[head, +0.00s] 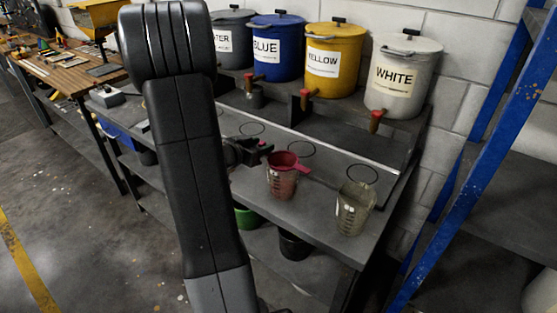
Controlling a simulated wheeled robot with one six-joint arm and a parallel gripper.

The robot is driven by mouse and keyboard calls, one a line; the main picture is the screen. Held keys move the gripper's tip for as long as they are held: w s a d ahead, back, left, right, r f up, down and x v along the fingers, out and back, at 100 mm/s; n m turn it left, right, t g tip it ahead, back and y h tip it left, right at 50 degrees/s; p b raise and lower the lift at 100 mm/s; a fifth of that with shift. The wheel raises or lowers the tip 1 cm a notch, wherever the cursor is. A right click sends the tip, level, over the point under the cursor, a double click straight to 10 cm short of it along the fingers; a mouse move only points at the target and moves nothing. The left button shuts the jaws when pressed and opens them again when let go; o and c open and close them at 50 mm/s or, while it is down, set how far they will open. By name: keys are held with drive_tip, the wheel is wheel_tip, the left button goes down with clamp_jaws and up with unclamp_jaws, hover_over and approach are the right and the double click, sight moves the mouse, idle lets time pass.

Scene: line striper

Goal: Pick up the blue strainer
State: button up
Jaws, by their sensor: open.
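I cannot make out a blue strainer in the head view; my arm hides part of the bench. My gripper (262,148) is open, seen small and from the side, over the grey bench (318,218). It is just left of a red strainer-like piece with a handle (300,169), which sits on a measuring cup (282,187). I cannot tell whether the gripper touches it. Nothing is visibly held between the jaws.
A clear measuring cup (352,212) stands at the bench's right. Blue (275,50), yellow (334,60) and white (402,78) paint drums with taps stand behind, beside a grey drum (232,40). A blue rack post (470,155) is at right. Green (246,217) and black (294,246) buckets are below.

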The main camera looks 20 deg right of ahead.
drive_tip(key=shift+w+d+f, duration=0.15)
drive_tip(key=shift+w+d, duration=0.1)
drive_tip(key=shift+d, duration=0.15)
clamp_jaws()
